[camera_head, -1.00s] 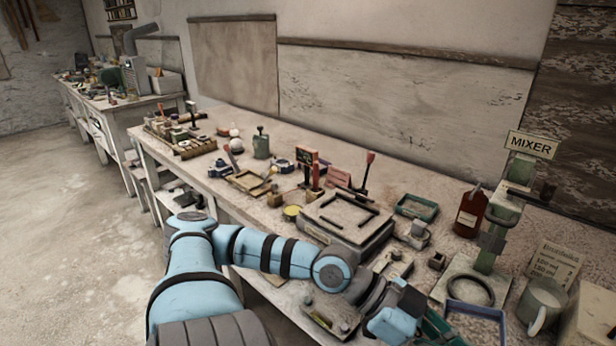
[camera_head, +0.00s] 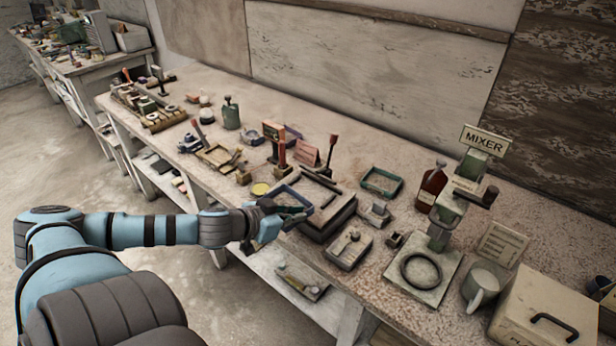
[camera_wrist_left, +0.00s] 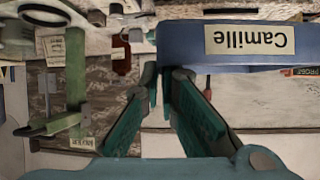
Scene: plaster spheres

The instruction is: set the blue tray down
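In the head view my left gripper (camera_head: 278,214) is over the front edge of the workbench, beside the low square stand (camera_head: 335,217). It is shut on the blue tray (camera_head: 296,193), which shows as a small blue rim beyond the fingers and overlaps the stand. Whether the tray touches the stand, I cannot tell. In the left wrist view the tray's blue wall (camera_wrist_left: 185,42) carries an upside-down label reading "Camille". The teal fingers of my left gripper (camera_wrist_left: 164,80) close in at its edge. My right gripper is not in view.
A green tray (camera_head: 381,183) lies behind the stand. To the right are a brown bottle (camera_head: 432,187), the mixer (camera_head: 440,225), a mug (camera_head: 480,288) and a box (camera_head: 545,318). Small tools crowd the bench to the left. Bare bench shows along the back.

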